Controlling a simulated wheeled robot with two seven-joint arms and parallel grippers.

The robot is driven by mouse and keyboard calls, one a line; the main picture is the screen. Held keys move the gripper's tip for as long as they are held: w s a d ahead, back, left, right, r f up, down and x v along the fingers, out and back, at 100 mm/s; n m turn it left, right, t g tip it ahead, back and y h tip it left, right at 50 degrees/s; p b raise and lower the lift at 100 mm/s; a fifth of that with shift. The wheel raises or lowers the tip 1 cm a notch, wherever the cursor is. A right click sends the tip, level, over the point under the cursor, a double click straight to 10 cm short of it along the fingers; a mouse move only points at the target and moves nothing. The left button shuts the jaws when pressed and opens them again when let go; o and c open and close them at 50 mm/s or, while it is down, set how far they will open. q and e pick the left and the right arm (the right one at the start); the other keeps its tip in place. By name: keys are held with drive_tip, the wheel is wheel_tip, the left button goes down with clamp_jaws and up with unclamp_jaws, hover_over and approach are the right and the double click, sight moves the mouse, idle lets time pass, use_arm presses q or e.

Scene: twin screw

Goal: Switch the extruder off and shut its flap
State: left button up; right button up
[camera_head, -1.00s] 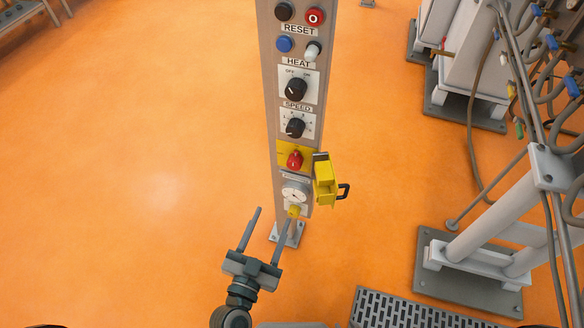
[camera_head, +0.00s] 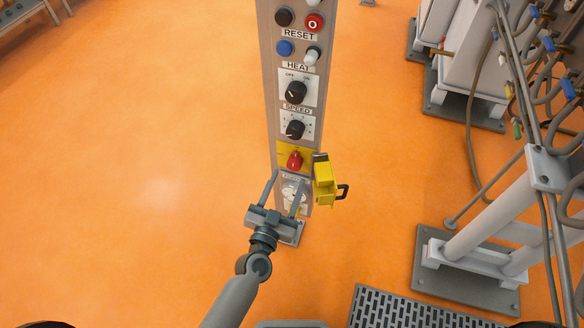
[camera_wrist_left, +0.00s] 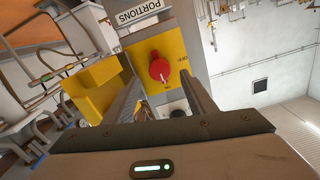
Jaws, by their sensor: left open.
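The control column (camera_head: 287,100) stands upright with buttons and dials. Its red rotary switch (camera_head: 294,161) sits on a yellow plate, low on the column; the switch also shows in the left wrist view (camera_wrist_left: 159,68), between and beyond my fingers. The yellow flap (camera_head: 325,184) stands swung open to the right of the switch, with a black handle (camera_head: 344,191); it also shows at the left of the left wrist view (camera_wrist_left: 93,92). My left gripper (camera_head: 287,180) is open and empty, just below the switch in the head view, partly hiding the gauge. My right gripper is not in view.
A heat dial (camera_head: 296,92) and a speed dial (camera_head: 295,129) are above the switch. Machinery with hoses and a white pipe frame (camera_head: 490,230) stands at the right. A dark grate (camera_head: 400,310) lies at the lower right. The orange floor at left is clear.

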sight(293, 167)
use_arm(q)
drive_tip(key=x, duration=0.4)
drive_tip(key=shift+w+d, duration=0.2)
drive_tip(key=shift+w, duration=0.4)
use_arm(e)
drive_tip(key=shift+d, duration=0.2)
